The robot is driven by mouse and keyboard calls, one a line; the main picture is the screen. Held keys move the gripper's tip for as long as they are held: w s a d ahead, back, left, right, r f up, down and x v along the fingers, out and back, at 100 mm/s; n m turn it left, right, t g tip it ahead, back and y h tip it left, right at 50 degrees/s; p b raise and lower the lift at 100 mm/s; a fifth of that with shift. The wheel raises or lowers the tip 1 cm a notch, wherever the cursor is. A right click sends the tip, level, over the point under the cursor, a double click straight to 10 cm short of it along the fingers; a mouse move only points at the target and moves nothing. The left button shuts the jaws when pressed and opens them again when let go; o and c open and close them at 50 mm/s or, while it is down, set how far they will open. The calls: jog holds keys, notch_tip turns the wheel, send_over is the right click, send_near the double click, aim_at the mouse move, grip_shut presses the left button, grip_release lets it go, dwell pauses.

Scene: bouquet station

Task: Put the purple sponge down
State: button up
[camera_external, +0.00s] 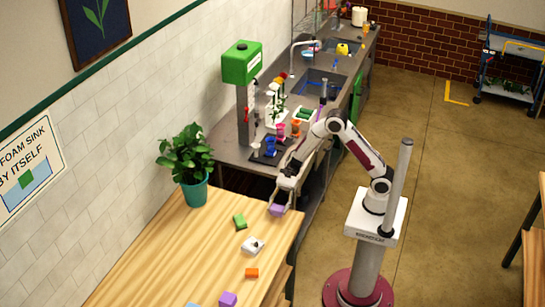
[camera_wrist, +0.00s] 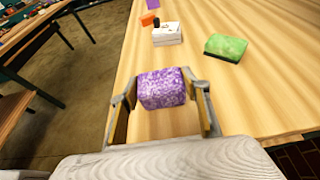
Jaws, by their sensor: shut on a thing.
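The purple sponge (camera_wrist: 162,88) is a speckled block between the two fingers of my gripper (camera_wrist: 163,95) in the wrist view. My gripper is shut on it. In the external view the purple sponge (camera_external: 277,209) hangs under my gripper (camera_external: 282,198), at the far right corner of the wooden table (camera_external: 160,265). In the wrist view the table (camera_wrist: 265,85) lies beneath the sponge. I cannot tell whether the sponge touches the wood or is held just above it.
A green sponge (camera_external: 240,222), a white box (camera_external: 253,246), an orange block (camera_external: 252,273) and another purple block (camera_external: 228,299) lie along the table. A potted plant (camera_external: 190,165) stands at the back edge. The table's left half is bare. A grey counter (camera_external: 240,155) with cups adjoins behind.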

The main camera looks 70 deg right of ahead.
jog(key=shift+f, duration=1.2)
jog(key=shift+f, duration=0.1)
jog(key=o, duration=1)
jog(key=shift+d+r, duration=0.3)
jog(key=shift+d, duration=0.05)
jog(key=v, duration=1.1)
jog(key=shift+d, duration=0.15)
